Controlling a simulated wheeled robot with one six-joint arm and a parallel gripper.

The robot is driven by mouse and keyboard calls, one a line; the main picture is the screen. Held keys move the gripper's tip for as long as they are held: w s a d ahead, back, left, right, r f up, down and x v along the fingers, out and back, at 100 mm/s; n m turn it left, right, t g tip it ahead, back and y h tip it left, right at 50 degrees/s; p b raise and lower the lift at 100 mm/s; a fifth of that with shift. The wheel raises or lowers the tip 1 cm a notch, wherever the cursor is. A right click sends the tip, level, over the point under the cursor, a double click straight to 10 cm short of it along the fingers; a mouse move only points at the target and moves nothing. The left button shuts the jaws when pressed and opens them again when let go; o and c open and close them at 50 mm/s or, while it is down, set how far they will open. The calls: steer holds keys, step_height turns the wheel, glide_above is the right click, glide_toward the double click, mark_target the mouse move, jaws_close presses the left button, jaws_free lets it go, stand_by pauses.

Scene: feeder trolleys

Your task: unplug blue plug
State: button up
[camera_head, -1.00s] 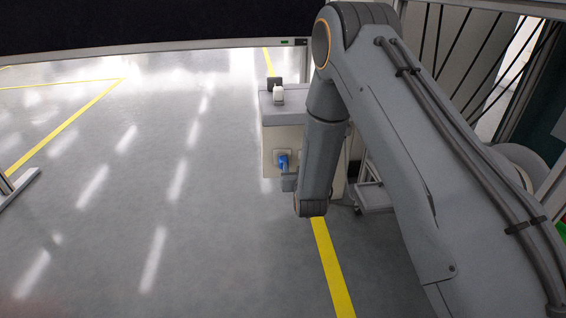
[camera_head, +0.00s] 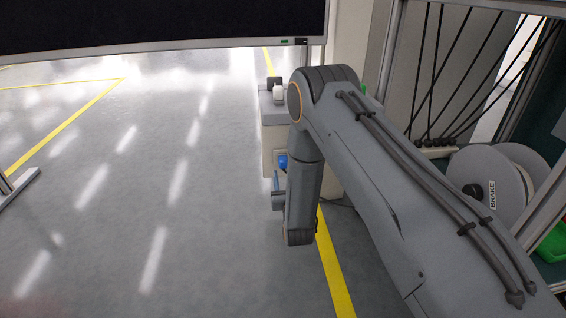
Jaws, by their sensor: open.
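The blue plug (camera_head: 283,162) sits at the front face of the pale box-like unit (camera_head: 267,138), partly hidden by my arm. It appears to be still in its socket there, though the contact is not clear. My gripper (camera_head: 276,182) is just below and slightly left of the plug in the picture, apart from it as far as I can see. It is open and looks empty. Its fingers are small and partly hidden by my wrist.
A white item and a dark item (camera_head: 274,82) are on top of the unit. A dark panel (camera_head: 160,22) spans the top left. A cable reel (camera_head: 490,185) and a rack stand at the right.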

mark_target(284, 166)
steer(key=shift+w+a+b, duration=0.2)
steer(key=shift+w+b, duration=0.55)
steer(key=shift+w, duration=0.65)
steer(key=shift+w+a+b, duration=0.25)
steer(key=shift+w+b, duration=0.45)
steer(key=shift+w, duration=0.75)
steer(key=shift+w+a+b, duration=0.2)
steer(key=shift+w+b, duration=0.55)
steer(key=shift+w, duration=0.65)
steer(key=shift+p, duration=0.45)
jaws_close()
steer(key=shift+s+d+p, duration=0.25)
steer(key=shift+s+p, duration=0.8)
steer(key=shift+s, duration=0.45)
steer(key=shift+s+d+p, duration=0.2)
steer(key=shift+s+p, duration=0.85)
steer(key=shift+s, duration=0.45)
